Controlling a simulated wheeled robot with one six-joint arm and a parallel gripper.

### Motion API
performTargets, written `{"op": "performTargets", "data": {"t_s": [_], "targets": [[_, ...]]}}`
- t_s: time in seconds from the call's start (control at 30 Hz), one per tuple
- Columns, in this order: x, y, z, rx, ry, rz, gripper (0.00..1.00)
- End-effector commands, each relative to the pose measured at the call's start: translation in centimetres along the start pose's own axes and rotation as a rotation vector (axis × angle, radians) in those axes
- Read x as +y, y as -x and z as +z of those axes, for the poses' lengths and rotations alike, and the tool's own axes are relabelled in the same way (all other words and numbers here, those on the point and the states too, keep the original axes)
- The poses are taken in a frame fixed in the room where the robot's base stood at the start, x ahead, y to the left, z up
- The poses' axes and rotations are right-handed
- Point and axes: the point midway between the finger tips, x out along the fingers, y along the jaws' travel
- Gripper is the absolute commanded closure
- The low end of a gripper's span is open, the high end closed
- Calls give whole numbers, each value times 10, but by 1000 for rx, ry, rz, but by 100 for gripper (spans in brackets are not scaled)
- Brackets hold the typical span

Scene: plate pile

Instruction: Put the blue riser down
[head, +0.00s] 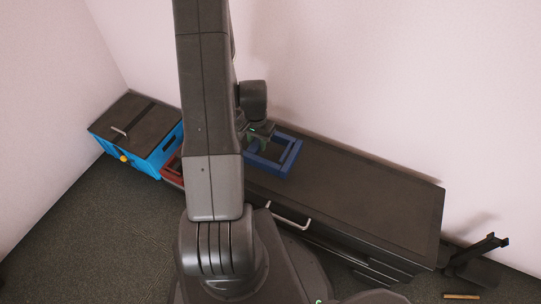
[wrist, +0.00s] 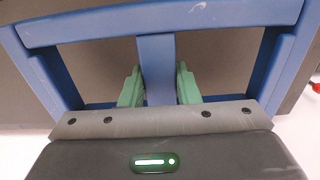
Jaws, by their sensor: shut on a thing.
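The blue riser (head: 286,160) is an open rectangular frame with a bar across its middle. In the head view it is at the left part of the dark cabinet top, partly hidden by my arm. My gripper (head: 260,142) is at its far left side. In the wrist view my gripper (wrist: 160,88) has its green fingers on either side of the middle bar of the blue riser (wrist: 158,24), shut on it. I cannot tell whether the riser touches the top.
The dark cabinet top (head: 350,195) is clear to the right. A red frame (head: 173,167) is left of my arm, partly hidden. A bright blue box (head: 150,150) with a dark lid stands at the far left. A black stand (head: 480,260) is at the far right.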

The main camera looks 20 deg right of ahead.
Motion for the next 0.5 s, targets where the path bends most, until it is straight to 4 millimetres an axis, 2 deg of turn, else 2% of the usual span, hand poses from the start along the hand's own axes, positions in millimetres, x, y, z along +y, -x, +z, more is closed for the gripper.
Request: {"op": "performTargets", "data": {"t_s": [0.03, 0.23, 0.4, 0.5], "targets": [[0, -9, 0, -1, 1, 1, 100], [0, -23, 0, 0, 1, 0, 100], [0, -47, 0, -1, 2, 1, 100], [0, -54, 0, 0, 2, 0, 100]]}}
